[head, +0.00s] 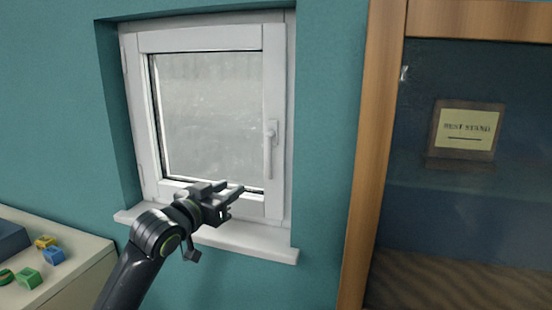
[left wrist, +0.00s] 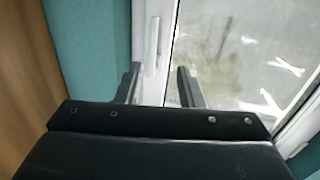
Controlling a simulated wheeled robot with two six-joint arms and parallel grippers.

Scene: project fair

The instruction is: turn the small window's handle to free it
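The small window (head: 207,38) has a white frame and is set in a teal wall; it looks closed. Its white handle (head: 268,150) points straight down on the right side of the sash. My left gripper (head: 236,188) is below and left of the handle, in front of the lower sash, with its fingers apart and nothing between them. In the left wrist view the handle (left wrist: 152,48) shows upright beyond the gap between the open fingers (left wrist: 158,85), apart from them as far as I can tell. My right gripper is not in view.
A white sill (head: 240,242) juts out under the window. At the lower left a pale cabinet top (head: 70,285) holds several coloured blocks (head: 28,278) and a dark blue box (head: 10,238). At right, a wood-framed glass panel (head: 378,150) has a yellow sign (head: 467,125) behind it.

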